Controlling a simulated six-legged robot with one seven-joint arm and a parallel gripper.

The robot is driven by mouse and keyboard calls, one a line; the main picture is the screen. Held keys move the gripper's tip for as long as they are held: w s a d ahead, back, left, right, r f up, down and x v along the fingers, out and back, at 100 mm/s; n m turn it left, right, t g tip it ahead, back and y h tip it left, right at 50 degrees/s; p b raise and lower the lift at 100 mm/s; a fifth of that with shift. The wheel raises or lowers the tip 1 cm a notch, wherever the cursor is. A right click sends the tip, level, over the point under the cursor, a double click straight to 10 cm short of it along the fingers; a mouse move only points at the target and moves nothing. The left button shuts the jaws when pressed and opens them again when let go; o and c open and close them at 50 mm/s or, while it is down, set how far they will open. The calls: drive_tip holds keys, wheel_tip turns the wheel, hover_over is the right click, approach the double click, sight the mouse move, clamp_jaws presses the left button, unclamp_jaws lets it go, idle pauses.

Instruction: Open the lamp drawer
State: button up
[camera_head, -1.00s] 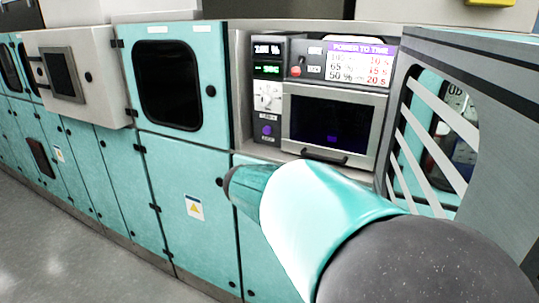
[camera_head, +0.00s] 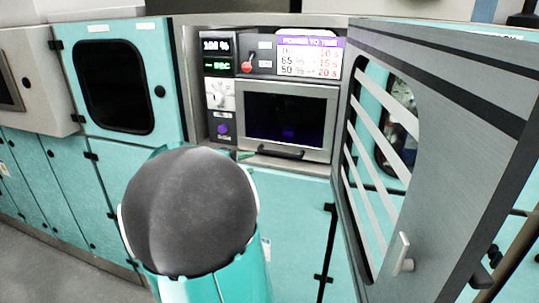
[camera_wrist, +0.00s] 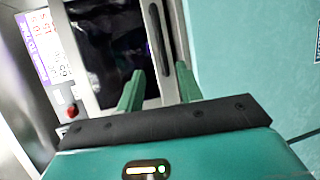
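The lamp drawer (camera_head: 289,116) has a grey frame, a dark glassy front and a black bar handle (camera_head: 281,152) along its lower edge. It looks closed in its bay. In the wrist view the picture is turned, so the dark drawer front (camera_wrist: 108,50) is upper left and the handle (camera_wrist: 156,38) runs nearly upright. My gripper (camera_wrist: 160,84) has two green fingers set apart with nothing between them. The handle lies beyond the fingertips, roughly in line with the gap; I cannot tell the distance. In the head view my arm hides most of the gripper.
A panel with a red-tipped switch (camera_head: 247,67), a dial (camera_head: 218,95) and displays borders the drawer. An open grey slatted door (camera_head: 440,160) stands close on the right. A closed teal cabinet with a dark window (camera_head: 117,85) is on the left.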

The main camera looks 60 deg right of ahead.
sight(277, 154)
drive_tip(key=x, duration=1.3)
drive_tip(key=shift+s+d+f, duration=0.1)
drive_tip(key=shift+s+d, duration=0.05)
drive_tip(key=shift+s, duration=0.1)
clamp_jaws()
